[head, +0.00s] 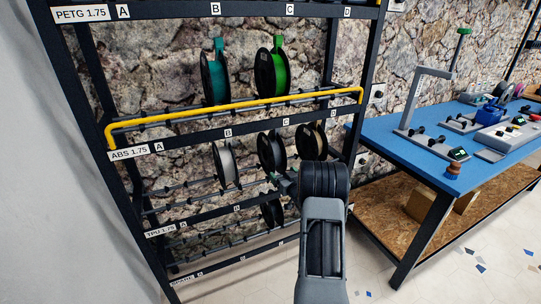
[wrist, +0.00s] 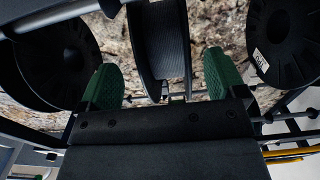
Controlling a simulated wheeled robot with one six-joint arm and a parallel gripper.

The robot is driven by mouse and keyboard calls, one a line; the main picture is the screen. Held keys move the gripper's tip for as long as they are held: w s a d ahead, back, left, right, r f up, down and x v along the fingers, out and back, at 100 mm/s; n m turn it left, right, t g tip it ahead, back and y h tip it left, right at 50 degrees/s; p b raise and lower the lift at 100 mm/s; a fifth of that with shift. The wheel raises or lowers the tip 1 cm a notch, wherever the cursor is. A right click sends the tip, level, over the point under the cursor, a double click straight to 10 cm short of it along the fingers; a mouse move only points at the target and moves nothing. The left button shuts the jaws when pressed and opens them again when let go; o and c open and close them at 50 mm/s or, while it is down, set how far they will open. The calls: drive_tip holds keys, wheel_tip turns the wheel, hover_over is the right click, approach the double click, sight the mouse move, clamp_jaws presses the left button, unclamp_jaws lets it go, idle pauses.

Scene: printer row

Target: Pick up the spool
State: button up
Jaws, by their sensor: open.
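Several spools hang on the rack's middle row, labelled ABS 1.75. A pale spool (head: 224,163) is near B, a dark spool (head: 268,153) near C, and a dark spool with a tan edge (head: 311,142) near D. My gripper (head: 284,183) is at the row's front, just below the dark spool near C. In the wrist view, my gripper (wrist: 163,82) is open, with a green pad on each side. A dark spool (wrist: 163,40) seen edge-on lies between the pads, with gaps on both sides. Which spool the task means is not shown.
Two neighbouring spools flank the pads, at left (wrist: 45,60) and right (wrist: 285,40). A yellow rail (head: 240,106) runs above the row, below a teal spool (head: 214,80) and a green spool (head: 271,72). A blue workbench (head: 400,150) stands at right.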

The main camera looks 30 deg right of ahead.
sight(278, 168)
drive_tip(key=w, duration=0.4)
drive_tip(key=shift+w+d, duration=0.15)
drive_tip(key=shift+w, duration=0.25)
drive_tip(key=c, duration=1.2)
drive_tip(key=shift+r, duration=0.1)
drive_tip(key=shift+c, duration=0.2)
